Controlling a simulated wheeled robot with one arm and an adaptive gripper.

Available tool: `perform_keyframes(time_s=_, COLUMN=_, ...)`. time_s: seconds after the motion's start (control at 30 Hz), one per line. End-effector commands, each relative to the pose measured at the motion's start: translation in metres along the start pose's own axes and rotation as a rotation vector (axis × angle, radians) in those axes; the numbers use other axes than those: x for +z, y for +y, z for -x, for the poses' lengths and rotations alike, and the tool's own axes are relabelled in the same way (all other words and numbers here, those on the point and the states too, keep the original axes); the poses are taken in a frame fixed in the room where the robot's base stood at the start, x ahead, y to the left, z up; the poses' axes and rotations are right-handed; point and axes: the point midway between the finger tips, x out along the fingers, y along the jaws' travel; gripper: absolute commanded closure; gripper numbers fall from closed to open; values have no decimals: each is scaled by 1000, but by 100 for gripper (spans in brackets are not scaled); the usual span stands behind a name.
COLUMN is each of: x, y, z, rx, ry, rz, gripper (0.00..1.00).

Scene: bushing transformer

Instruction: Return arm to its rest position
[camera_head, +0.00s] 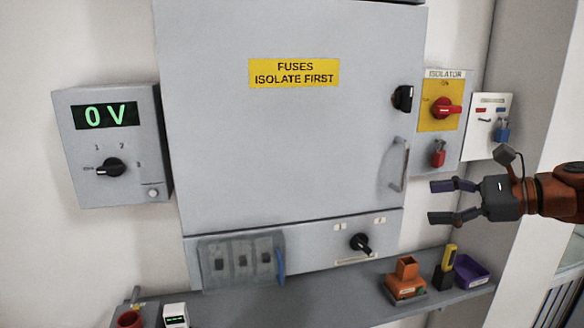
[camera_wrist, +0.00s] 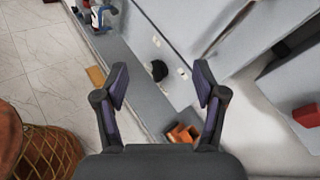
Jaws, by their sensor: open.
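My gripper (camera_head: 455,202) is at the right in the head view, with its orange arm reaching in from the right edge. Its two dark fingers are spread apart with nothing between them. It hangs in front of the wall, right of the cabinet's handle (camera_head: 400,165) and above the shelf, and appears apart from both. In the wrist view the open fingers (camera_wrist: 160,88) frame the cabinet's lower panel with a black knob (camera_wrist: 159,70).
A grey fuse cabinet (camera_head: 290,150) is closed. Right of it are a yellow isolator (camera_head: 440,112) with a red padlock (camera_head: 438,155). The shelf (camera_head: 330,295) holds an orange holder (camera_head: 406,280), a yellow-black tool (camera_head: 446,268) and a purple bin (camera_head: 470,272). A meter (camera_head: 110,145) reads 0 V.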

Motion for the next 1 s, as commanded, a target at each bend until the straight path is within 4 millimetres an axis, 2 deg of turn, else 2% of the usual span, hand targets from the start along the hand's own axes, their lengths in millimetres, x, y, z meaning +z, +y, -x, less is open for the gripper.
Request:
perform_keyframes(time_s=0.03, x=10, y=23, z=-24, rx=73, ry=30, rz=74, gripper=30)
perform_keyframes(time_s=0.1, x=15, y=56, z=-52, rx=173, ry=76, rz=187, gripper=30)
perform_keyframes(time_s=0.17, x=17, y=87, z=-72, rx=259, ry=116, rz=292, gripper=30)
perform_keyframes(time_s=0.2, x=16, y=109, z=-84, rx=321, ry=140, rz=359, gripper=30)
perform_keyframes(time_s=0.27, x=13, y=141, z=-97, rx=412, ry=177, rz=466, gripper=30)
perform_keyframes(time_s=0.3, x=10, y=164, z=-104, rx=477, ry=198, rz=534, gripper=30)
perform_keyframes(time_s=0.37, x=2, y=195, z=-110, rx=571, ry=228, rz=634, gripper=30)
perform_keyframes(time_s=0.4, x=-5, y=216, z=-111, rx=637, ry=247, rz=701, gripper=30)
perform_keyframes(time_s=0.57, x=-38, y=289, z=-100, rx=890, ry=308, rz=953, gripper=30)
perform_keyframes(time_s=0.6, x=-48, y=306, z=-93, rx=959, ry=318, rz=1006, gripper=30)
perform_keyframes(time_s=0.7, x=-72, y=342, z=-71, rx=1120, ry=333, rz=1134, gripper=30)
perform_keyframes(time_s=0.8, x=-93, y=368, z=-47, rx=1258, ry=337, rz=1232, gripper=30)
perform_keyframes(time_s=1.0, x=-117, y=393, z=-15, rx=1421, ry=328, rz=1332, gripper=30)
